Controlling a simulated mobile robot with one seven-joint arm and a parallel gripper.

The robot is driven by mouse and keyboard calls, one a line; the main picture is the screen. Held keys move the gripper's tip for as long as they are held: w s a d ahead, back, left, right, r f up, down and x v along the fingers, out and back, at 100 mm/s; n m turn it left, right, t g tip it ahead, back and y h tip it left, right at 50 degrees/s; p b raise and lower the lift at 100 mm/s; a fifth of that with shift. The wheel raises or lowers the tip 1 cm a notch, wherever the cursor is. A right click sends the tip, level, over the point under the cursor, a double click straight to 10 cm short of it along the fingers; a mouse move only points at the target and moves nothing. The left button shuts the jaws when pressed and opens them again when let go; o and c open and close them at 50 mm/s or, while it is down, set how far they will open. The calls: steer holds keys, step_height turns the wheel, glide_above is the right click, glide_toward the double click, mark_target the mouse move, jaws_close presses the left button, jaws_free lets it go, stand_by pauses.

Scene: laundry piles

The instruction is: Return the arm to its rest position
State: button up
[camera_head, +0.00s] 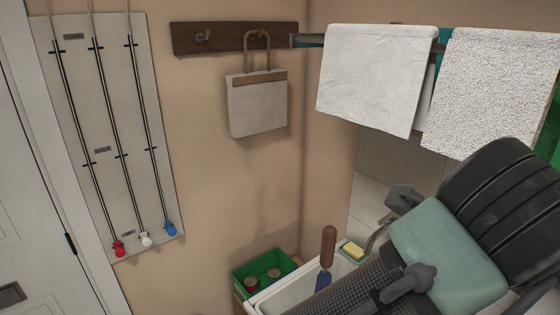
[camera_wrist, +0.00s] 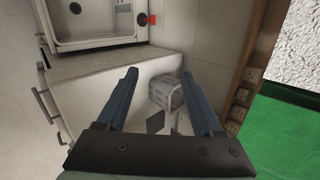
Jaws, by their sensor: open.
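My gripper (camera_wrist: 158,73) is open in the wrist view, with its two blue-grey fingers spread apart and nothing held between them. A pale patterned object (camera_wrist: 165,93) with a curved white frame shows beyond the fingers, apart from them. In the head view my arm fills the lower right, and I cannot clearly make out the fingertips there.
Two white towels (camera_head: 375,75) (camera_head: 490,85) hang on a rail above my arm. A white sink (camera_head: 262,302), holding a wooden-handled tool (camera_head: 328,247), and a green crate (camera_head: 240,283) stand below. A cloth bag (camera_head: 257,105) hangs on the wall. Green material (camera_wrist: 300,130) lies right in the wrist view.

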step_height(320, 180, up, 16)
steer(key=n+t+h+b, duration=0.3)
steer(key=n+t+h, duration=0.4)
steer(key=n+t, duration=0.1)
steer(key=s+a+r+n+t+y+b, duration=0.1)
steer(key=s+a+r+n+t+y, duration=0.1)
steer(key=a+n+t+y, duration=0.4)
steer(key=s+a+r+n+t+y+b, duration=0.1)
steer(key=a+r+n+t+y, duration=0.3)
steer(key=a+n, duration=1.1)
steer(key=s+a+t+y, duration=0.1)
steer(key=a+t+y, duration=0.1)
steer(key=t+y, duration=0.1)
steer(key=shift+s+a+b, duration=0.25)
steer(key=shift+s+b, duration=0.05)
steer(key=shift+s, duration=0.05)
